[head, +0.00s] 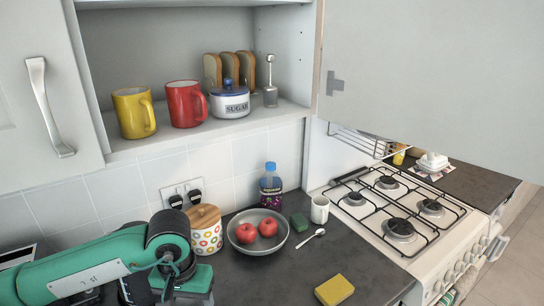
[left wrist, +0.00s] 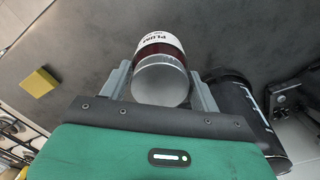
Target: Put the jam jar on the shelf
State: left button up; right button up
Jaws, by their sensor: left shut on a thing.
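The jam jar (left wrist: 160,72) shows in the left wrist view, with a silver lid toward the camera and a white label reading PLUM over dark red contents. My left gripper (left wrist: 162,78) is shut on it, one grey finger on each side. The jar is hidden in the head view, where my left gripper (head: 182,288) is low at the bottom, over the counter. The shelf (head: 290,112) is the open cabinet board above the counter. My right gripper is not in view.
On the shelf stand a yellow mug (head: 134,112), a red mug (head: 186,104), a sugar pot (head: 230,101), a toast rack (head: 228,68) and a metal utensil (head: 270,88). Bare board shows at the shelf's right end. An apple bowl (head: 277,246) and canister (head: 205,232) stand below.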

pick_arm(q)
jog(key=shift+n, duration=0.4)
jog(key=a+f, duration=0.2)
jog(key=f, duration=0.1)
jog(key=a+f, duration=0.1)
jog(key=f, duration=0.1)
jog(key=shift+a, duration=0.15)
